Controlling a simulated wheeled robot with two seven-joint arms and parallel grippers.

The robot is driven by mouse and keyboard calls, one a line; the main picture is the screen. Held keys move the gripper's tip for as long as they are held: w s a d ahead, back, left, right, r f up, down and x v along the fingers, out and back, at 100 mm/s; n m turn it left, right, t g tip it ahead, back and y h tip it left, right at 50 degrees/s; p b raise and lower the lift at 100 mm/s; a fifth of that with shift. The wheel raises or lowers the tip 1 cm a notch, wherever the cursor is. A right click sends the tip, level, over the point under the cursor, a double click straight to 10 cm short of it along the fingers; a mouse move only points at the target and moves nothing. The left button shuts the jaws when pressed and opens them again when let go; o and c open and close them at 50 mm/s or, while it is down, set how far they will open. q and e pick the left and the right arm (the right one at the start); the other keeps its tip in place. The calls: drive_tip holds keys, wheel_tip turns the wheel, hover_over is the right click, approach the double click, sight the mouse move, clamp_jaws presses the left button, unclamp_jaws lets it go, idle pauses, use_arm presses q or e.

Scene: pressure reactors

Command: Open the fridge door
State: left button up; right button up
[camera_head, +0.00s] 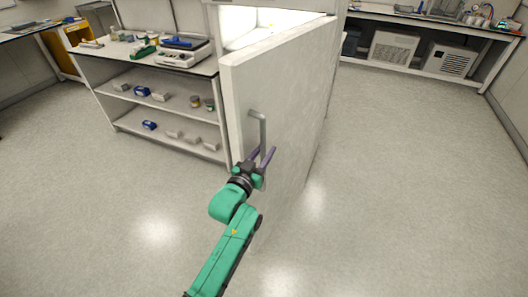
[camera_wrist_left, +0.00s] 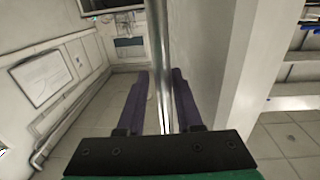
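The white fridge door (camera_head: 290,110) stands swung open toward me in the head view, with the lit fridge interior (camera_head: 265,25) behind its top edge. The metal handle (camera_head: 263,130) is a vertical bar on the door's face. My left gripper (camera_head: 262,156) is at the handle's lower end, its purple fingers spread apart. In the left wrist view the handle bar (camera_wrist_left: 158,50) runs between the two fingers of my left gripper (camera_wrist_left: 161,78). The fingers look open around it; I cannot tell whether one touches it. My right gripper is not in view.
A shelf unit (camera_head: 165,105) with small boxes and a scale stands left of the fridge. A bench (camera_head: 430,25) with boxy machines beneath stands at the back right. The floor (camera_head: 420,190) is clear on both sides of the door.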

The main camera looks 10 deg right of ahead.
use_arm(q)
drive_tip(key=v, duration=1.4)
drive_tip(key=shift+s+b, duration=0.25)
drive_tip(key=shift+b, duration=0.15)
drive_tip(key=shift+a, duration=0.1)
